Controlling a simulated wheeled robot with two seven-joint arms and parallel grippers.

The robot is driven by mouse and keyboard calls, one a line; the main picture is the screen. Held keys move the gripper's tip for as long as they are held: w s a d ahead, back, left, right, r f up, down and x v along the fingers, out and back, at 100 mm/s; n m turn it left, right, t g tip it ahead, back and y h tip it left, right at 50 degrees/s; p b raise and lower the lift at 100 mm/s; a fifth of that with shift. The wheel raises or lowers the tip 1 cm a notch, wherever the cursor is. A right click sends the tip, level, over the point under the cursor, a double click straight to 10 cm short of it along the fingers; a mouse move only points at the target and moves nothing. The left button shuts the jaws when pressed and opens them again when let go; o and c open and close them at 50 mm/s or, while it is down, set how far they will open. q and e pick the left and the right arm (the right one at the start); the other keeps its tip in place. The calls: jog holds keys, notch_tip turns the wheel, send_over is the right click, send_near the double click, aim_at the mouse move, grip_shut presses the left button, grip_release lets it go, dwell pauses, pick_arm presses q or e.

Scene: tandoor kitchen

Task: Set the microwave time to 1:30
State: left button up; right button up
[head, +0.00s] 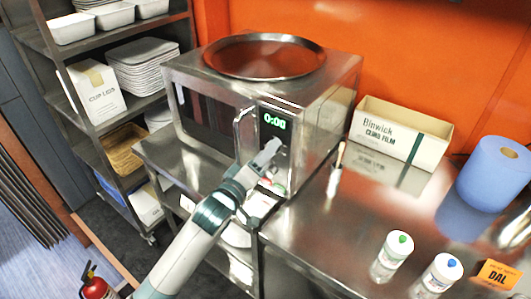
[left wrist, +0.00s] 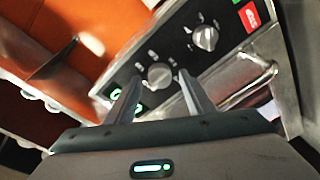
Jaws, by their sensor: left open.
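The steel microwave (head: 215,75) stands on a steel counter, with its display (head: 273,120) showing a green 0:00. My left gripper (head: 270,150) is at the control panel, just below the display. In the left wrist view my left gripper (left wrist: 160,77) is open. Its two fingers lie on either side of a round grey knob (left wrist: 159,75); whether they touch it I cannot tell. A second knob (left wrist: 205,38) sits further along the panel, near a red button (left wrist: 249,16). The green display digits (left wrist: 116,94) are partly hidden by a finger. My right gripper is not in view.
The microwave's bar handle (head: 238,130) sticks out left of the panel; it also shows in the left wrist view (left wrist: 250,88). A round steel tray (head: 265,57) lies on top. Right of the microwave are a cling film box (head: 400,130), a blue roll (head: 495,172) and two jars.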

pick_arm(q)
jog(key=c, duration=1)
jog(key=shift+m, duration=0.3)
jog(key=shift+f+m+h, duration=0.1)
jog(key=shift+m+h, duration=0.55)
jog(key=shift+m, duration=4)
jog(key=shift+m+h, duration=0.65)
jog(key=shift+m, duration=4)
jog(key=o, duration=1)
